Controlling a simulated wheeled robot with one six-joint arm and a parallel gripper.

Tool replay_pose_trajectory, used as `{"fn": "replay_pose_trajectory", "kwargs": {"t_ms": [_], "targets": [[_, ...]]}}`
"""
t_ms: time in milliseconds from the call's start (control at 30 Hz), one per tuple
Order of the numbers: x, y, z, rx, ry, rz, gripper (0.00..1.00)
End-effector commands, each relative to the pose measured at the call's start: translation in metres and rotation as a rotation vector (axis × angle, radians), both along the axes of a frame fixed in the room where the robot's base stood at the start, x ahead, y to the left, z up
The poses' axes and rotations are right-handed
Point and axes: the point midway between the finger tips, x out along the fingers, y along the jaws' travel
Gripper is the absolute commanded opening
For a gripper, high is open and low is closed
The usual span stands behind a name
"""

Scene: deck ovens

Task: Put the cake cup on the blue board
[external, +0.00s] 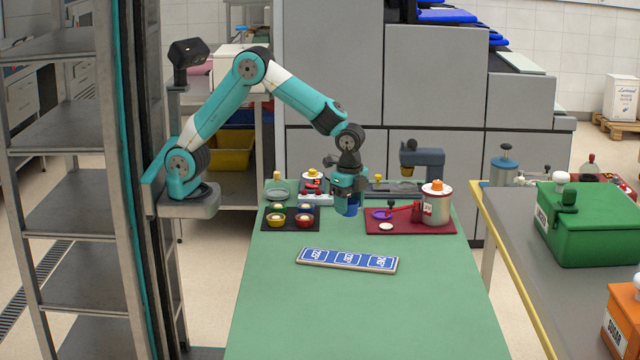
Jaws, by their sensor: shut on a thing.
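My gripper (346,196) points down over the green table, between the dark cup tray and the red board. It is shut on a small blue cup (351,209), which looks like the cake cup; the jaws partly hide it. The cup appears held above the table, though its height is hard to judge. The blue board (347,260) lies flat nearer the camera, slightly tilted in the picture. It has several white-outlined, labelled sections and nothing on it.
A red board (445,228) at right carries a metal canister (436,207), a purple item and a pale disc. Scales and a glass dish stand behind. The table's front (360,320) is clear.

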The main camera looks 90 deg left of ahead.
Motion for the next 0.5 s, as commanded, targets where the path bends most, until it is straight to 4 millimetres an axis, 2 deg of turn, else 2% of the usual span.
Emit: {"fn": "replay_pose_trajectory", "kwargs": {"t_ms": [100,233,300,500], "targets": [[-0.001,0.000,-0.035,0.001,0.006,-0.001,0.31],[-0.001,0.000,-0.066,0.001,0.004,-0.001,0.31],[0.000,0.000,-0.078,0.001,0.002,-0.001,0.31],[0.000,0.000,-0.096,0.001,0.001,-0.001,0.31]]}}
